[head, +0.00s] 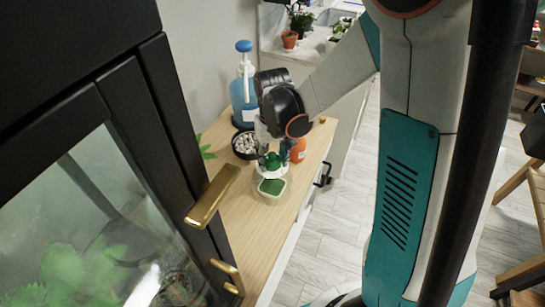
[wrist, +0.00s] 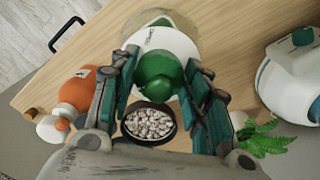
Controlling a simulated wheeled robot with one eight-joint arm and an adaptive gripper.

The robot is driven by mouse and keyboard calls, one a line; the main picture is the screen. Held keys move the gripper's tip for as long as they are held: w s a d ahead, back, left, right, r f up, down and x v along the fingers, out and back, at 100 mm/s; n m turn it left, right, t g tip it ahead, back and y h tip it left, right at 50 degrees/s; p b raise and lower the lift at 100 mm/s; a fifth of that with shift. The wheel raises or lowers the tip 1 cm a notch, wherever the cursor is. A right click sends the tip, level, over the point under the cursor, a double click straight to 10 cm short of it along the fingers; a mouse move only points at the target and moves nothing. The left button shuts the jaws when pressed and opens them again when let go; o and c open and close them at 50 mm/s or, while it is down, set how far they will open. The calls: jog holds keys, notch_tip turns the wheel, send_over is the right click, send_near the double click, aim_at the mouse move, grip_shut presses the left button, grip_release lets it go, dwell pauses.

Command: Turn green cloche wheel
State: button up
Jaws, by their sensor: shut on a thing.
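The green cloche wheel (wrist: 160,76) is a rounded green knob on a white, labelled round cap (wrist: 172,38) in the wrist view. In the head view the green wheel (head: 272,160) shows just below my gripper (head: 270,148), above the wooden top. My gripper (wrist: 161,68) has its two teal-and-grey fingers on either side of the wheel and is shut on it. The fingers hide the wheel's sides. The cloche body beneath is mostly hidden.
An orange bottle (wrist: 77,88) stands close on one side and a bowl of white pebbles (wrist: 150,123) on another. A blue pump bottle (head: 243,100) stands behind. The dark glass cabinet (head: 150,75) with brass handles is at left.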

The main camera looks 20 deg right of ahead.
jog(key=o, duration=1.1)
jog(key=shift+c, duration=0.2)
jog(key=shift+r, duration=0.1)
notch_tip(320, 180, up, 12)
jog(key=s+r+t, duration=0.2)
jog(key=s+t, duration=0.1)
jog(key=s, duration=0.4)
jog(key=s+r+t, duration=0.3)
jog(key=s+t, duration=0.1)
jog(key=s, duration=0.4)
jog(key=shift+d+r+n, duration=0.2)
jog(key=shift+r+n, duration=0.05)
jog(key=shift+n, duration=0.05)
